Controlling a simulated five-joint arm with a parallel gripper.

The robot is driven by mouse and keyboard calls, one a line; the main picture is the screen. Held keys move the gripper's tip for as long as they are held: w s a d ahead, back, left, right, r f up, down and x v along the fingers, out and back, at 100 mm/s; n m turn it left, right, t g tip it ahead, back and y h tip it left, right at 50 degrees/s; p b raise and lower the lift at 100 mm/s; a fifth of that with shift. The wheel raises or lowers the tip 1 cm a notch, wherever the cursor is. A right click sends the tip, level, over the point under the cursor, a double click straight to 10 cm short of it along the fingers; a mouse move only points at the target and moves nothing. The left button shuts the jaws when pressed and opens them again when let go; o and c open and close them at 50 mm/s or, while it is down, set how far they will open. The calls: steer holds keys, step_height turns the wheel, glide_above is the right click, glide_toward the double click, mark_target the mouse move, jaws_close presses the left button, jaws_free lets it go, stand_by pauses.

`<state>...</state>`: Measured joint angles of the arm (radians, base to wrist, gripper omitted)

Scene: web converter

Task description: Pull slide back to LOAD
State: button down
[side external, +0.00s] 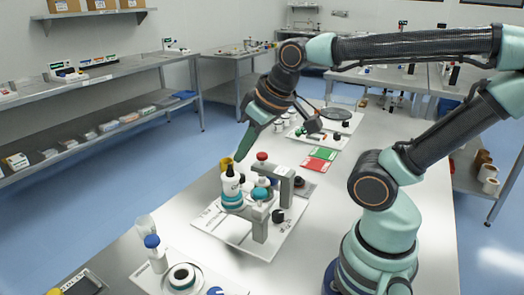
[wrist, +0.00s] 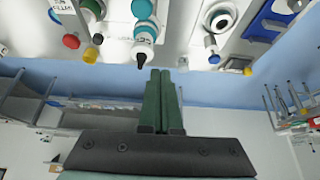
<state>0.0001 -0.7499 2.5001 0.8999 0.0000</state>
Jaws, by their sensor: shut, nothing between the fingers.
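My gripper (side external: 240,157) has green fingers that are shut and empty. It hangs in the air above and behind the fixture, pointing down and left. In the wrist view the fingertips (wrist: 160,72) are pressed together, just below the black tip of a white and teal bottle (wrist: 144,38). A red knob (side external: 262,156) tops the part beside the bottle.
Red and green cards (side external: 319,158) lie farther back on the bench.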

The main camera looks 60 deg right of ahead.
stand_by(0.4)
steer(key=c, duration=0.9)
jaws_free()
steer(key=shift+w, duration=0.1)
steer(key=o, duration=0.4)
steer(key=shift+w+d+r, duration=0.1)
steer(key=shift+w+d, duration=0.1)
steer(key=shift+d, duration=0.05)
steer(key=w+d+f+n+g, duration=0.25)
steer(key=w+d+f, duration=0.25)
steer(key=w+d, duration=0.3)
steer(key=w+d+f+n+g, duration=0.1)
steer(key=w+d+f+g, duration=0.25)
steer(key=w+d, duration=0.45)
steer(key=shift+m, duration=0.25)
steer(key=f, duration=0.4)
steer(key=s+d+f, duration=0.1)
steer(key=f, duration=0.3)
steer(key=s+d+f, duration=0.1)
steer(key=f, duration=0.3)
steer(key=shift+s+f, duration=0.15)
steer(key=shift+s, duration=0.05)
jaws_close()
